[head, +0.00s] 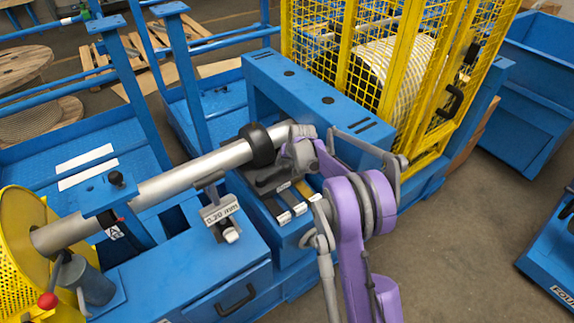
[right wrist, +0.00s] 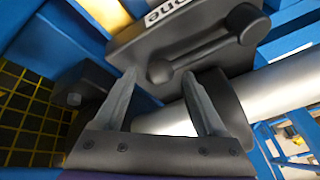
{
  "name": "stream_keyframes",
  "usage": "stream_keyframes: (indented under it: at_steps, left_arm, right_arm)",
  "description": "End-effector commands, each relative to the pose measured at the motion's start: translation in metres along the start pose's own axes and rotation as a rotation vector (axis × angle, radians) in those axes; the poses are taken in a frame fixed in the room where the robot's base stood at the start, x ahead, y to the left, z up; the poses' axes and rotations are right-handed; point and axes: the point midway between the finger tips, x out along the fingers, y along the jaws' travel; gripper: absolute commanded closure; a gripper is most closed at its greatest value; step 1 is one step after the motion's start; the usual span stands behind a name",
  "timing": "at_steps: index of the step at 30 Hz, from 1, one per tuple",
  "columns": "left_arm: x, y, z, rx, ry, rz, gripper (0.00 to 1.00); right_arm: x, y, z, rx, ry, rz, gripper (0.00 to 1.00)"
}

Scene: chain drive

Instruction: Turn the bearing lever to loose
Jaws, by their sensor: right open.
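A dark grey lever (right wrist: 205,50) with a round hub and a knob end lies across a dark housing (right wrist: 135,45) in the right wrist view. Part of a white label shows at the housing's top edge. I take this to be the bearing lever; I cannot read its setting. My left gripper is not in view.
A silver shaft (head: 200,168) with a black collar (head: 262,145) runs beside my right gripper. A bracket labelled 0.20 mm (head: 220,210) stands in front. A yellow mesh guard (head: 430,60) rises behind. A red-knobbed handle (head: 48,299) is at lower left. Open floor (head: 440,230) lies right.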

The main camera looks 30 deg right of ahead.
Motion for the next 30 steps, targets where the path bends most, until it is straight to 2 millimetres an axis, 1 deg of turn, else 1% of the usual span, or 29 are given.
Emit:
stream_keyframes:
  at_steps: [1,4,12,13,17,18,20,21,23,24,25,30]
  left_arm:
    - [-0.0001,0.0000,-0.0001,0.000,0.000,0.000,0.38]
    - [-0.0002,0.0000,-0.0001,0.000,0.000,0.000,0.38]
    - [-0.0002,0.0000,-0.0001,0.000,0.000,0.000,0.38]
    - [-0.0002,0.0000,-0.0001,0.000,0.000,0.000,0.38]
    - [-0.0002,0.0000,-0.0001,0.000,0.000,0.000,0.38]
    - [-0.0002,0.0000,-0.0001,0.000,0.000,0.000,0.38]
    - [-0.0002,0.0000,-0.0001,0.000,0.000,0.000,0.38]
    - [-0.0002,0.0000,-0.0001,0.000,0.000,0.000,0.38]
    - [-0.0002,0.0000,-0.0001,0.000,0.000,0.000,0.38]
    - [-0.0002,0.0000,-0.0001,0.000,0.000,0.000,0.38]
    - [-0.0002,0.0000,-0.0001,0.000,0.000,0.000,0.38]
    - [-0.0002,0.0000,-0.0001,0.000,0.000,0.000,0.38]
  right_arm:
    - [0.0052,-0.0002,0.0000,0.000,0.000,0.000,0.27]
    - [0.0102,-0.0002,0.0003,0.000,0.000,0.000,0.27]
    - [0.0118,0.0000,0.0003,0.000,0.000,0.000,0.27]
    - [0.0118,-0.0001,0.0003,0.000,0.000,0.000,0.29]
    - [0.0116,0.0000,0.0003,0.000,0.000,0.000,0.52]
    - [0.0116,0.0000,0.0003,0.000,0.000,0.000,0.59]
    - [0.0115,0.0000,0.0003,0.000,0.000,0.000,0.70]
    - [0.0115,0.0000,0.0003,0.000,0.000,0.000,0.77]
    - [0.0115,-0.0001,0.0003,0.000,0.000,0.000,0.88]
    - [0.0115,-0.0002,0.0003,0.000,0.000,0.000,0.95]
    - [0.0115,-0.0002,0.0004,0.000,0.000,0.000,1.00]
    - [0.0115,-0.0004,0.0004,0.000,0.000,-0.001,1.00]
